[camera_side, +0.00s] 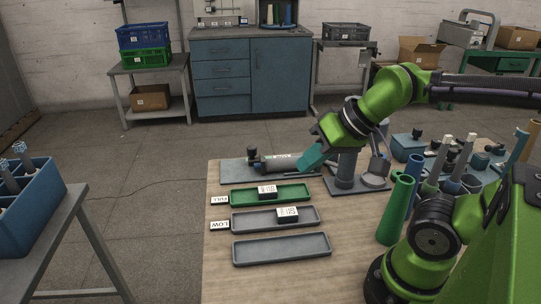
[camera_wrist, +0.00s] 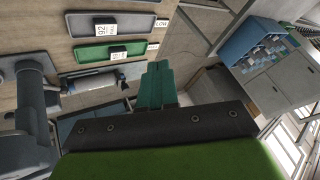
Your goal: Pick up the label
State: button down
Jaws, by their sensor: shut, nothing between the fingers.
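Two dark blocks with white printed labels lie in trays. One labelled block (camera_side: 268,192) is in the green tray (camera_side: 240,199), and the other labelled block (camera_side: 287,214) is in the grey tray (camera_side: 248,222) in front of it. In the wrist view the two printed labels show at upper left, one on the grey tray (camera_wrist: 104,30) and one on the green tray (camera_wrist: 117,54). My gripper (camera_side: 308,163) is shut, with teal fingers and nothing held. It is above the table, behind and right of the green tray, apart from both blocks. The fingers (camera_wrist: 157,82) point away from the wrist camera.
A dark cylinder with a white band (camera_side: 278,163) lies on a grey plate beside my fingers. White FULL (camera_side: 220,199) and LOW (camera_side: 219,226) tags sit left of the trays. An empty grey tray (camera_side: 282,248) is nearest.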

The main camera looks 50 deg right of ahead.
jog(key=c, duration=1.8)
grip_release()
jog(key=o, duration=1.6)
jog(key=m+g+h, duration=0.2)
jog(key=m+g, duration=0.3)
jog(key=g, duration=0.2)
send_over(287, 212)
jog(key=f, duration=1.8)
jog(key=shift+w+f, duration=0.25)
jog(key=shift+s+f, duration=0.15)
jog(key=shift+f, duration=1.1)
jog(key=shift+s+f, duration=0.1)
jog(key=shift+f, duration=1.15)
